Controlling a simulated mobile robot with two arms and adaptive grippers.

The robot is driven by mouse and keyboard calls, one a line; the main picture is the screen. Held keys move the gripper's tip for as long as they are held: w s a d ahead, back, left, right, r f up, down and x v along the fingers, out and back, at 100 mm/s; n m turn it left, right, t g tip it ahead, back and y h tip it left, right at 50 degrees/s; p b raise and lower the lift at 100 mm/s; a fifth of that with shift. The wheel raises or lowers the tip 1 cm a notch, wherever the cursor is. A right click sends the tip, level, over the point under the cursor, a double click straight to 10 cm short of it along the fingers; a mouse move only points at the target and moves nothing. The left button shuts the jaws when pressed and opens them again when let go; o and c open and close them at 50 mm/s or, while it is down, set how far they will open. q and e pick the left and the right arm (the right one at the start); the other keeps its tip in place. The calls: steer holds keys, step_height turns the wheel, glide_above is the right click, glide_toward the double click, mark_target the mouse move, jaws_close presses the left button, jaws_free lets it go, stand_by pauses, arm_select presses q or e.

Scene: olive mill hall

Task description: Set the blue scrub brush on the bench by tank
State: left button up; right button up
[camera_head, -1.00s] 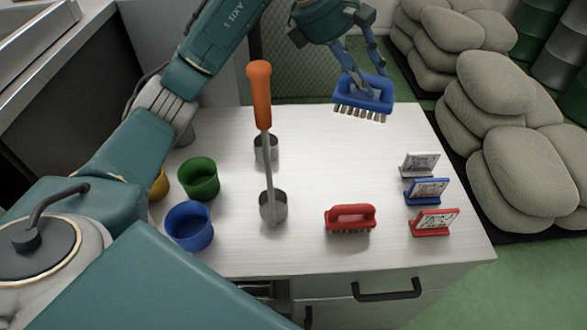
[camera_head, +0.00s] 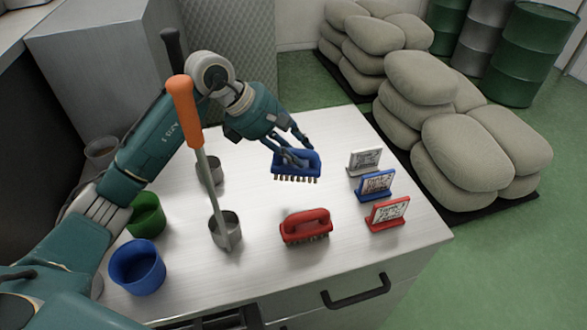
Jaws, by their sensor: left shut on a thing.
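The blue scrub brush (camera_head: 297,165) is bristles down at the bench (camera_head: 255,270), behind the red brush and left of the small sign cards. I cannot tell for sure whether its bristles touch the top. My left gripper (camera_head: 298,153) is shut on its handle from behind. A red scrub brush (camera_head: 305,226) stands on the bench nearer me. A white card (camera_head: 365,160), a blue card (camera_head: 376,185) and a red card (camera_head: 388,212) stand in a row at the right edge. My right gripper is not in view.
An orange-handled tool (camera_head: 186,108) leans up from a metal cup (camera_head: 225,232), with another metal cup (camera_head: 209,170) behind. A green cup (camera_head: 147,215) and a blue cup (camera_head: 137,267) stand at left. Stacked sacks (camera_head: 470,150) and green drums (camera_head: 532,50) lie beyond the bench.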

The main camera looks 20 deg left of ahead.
mark_target(279, 160)
arm_select(q)
step_height(279, 160, down, 4)
steer(key=shift+d+r, duration=0.1)
steer(key=shift+r, duration=0.15)
step_height(279, 160, down, 4)
steer(key=shift+r+p, duration=0.15)
steer(key=shift+p, duration=0.6)
steer(key=shift+f, duration=0.25)
steer(key=o, duration=1)
steer(key=shift+r, duration=0.1)
steer(key=b+v, duration=0.3)
steer(key=v, duration=0.8)
steer(key=shift+s+a+r, duration=0.2)
steer(key=shift+a+r, duration=0.1)
steer(key=shift+r, duration=0.1)
